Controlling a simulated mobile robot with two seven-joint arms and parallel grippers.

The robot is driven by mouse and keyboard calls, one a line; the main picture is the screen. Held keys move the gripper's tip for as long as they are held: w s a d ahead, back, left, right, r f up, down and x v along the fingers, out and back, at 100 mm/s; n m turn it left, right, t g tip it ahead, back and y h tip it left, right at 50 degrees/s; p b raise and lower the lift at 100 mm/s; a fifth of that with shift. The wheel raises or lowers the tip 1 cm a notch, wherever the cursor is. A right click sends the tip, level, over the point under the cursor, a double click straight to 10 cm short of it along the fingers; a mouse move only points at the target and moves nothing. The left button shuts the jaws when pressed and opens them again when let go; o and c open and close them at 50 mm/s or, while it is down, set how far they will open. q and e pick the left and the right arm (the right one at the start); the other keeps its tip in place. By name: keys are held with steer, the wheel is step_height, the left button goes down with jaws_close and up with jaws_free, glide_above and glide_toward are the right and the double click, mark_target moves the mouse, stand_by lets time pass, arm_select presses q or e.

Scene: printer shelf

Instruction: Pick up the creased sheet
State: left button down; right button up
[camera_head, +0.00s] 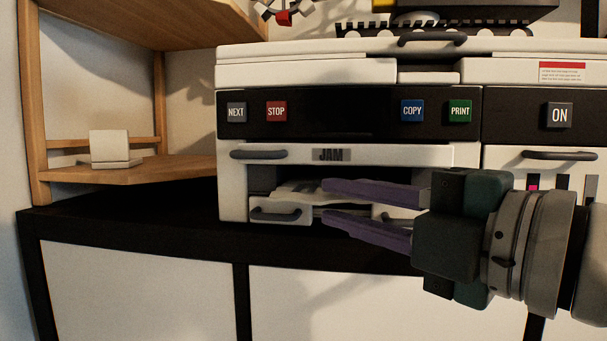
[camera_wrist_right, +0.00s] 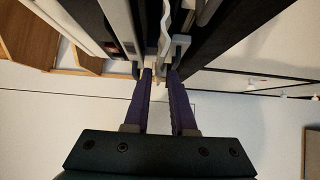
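The creased sheet (camera_head: 298,189) is a pale, wavy strip in the dark opening under the JAM label of the white printer (camera_head: 400,155). My right gripper (camera_head: 324,202) comes in from the right, with its purple fingers across the front of the opening, one above the other. In the right wrist view the gripper (camera_wrist_right: 161,74) is open, with a gap between its fingertips. The wavy pale edge of the sheet (camera_wrist_right: 165,38) shows just beyond that gap. The fingers hide part of the opening; I cannot tell whether they touch the sheet. My left gripper is not in view.
A grey-handled tray (camera_head: 275,216) lies below the sheet. A handle (camera_head: 258,155) juts out beside the JAM label. NEXT, STOP, COPY and PRINT buttons line the black panel (camera_head: 340,110). A wooden shelf (camera_head: 120,172) stands at left; the black counter (camera_head: 130,225) between is clear.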

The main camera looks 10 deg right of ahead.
mark_target(311, 192)
steer(key=x, duration=0.1)
steer(key=p+x, duration=0.2)
steer(key=shift+w+a+r, duration=0.15)
steer(key=shift+a+r, duration=0.05)
steer(key=shift+r, duration=0.05)
steer(key=shift+w+a+f+p, duration=0.1)
steer(key=shift+w+a+p, duration=0.2)
steer(key=shift+w+p, duration=0.2)
steer(key=shift+f, duration=0.1)
jaws_close()
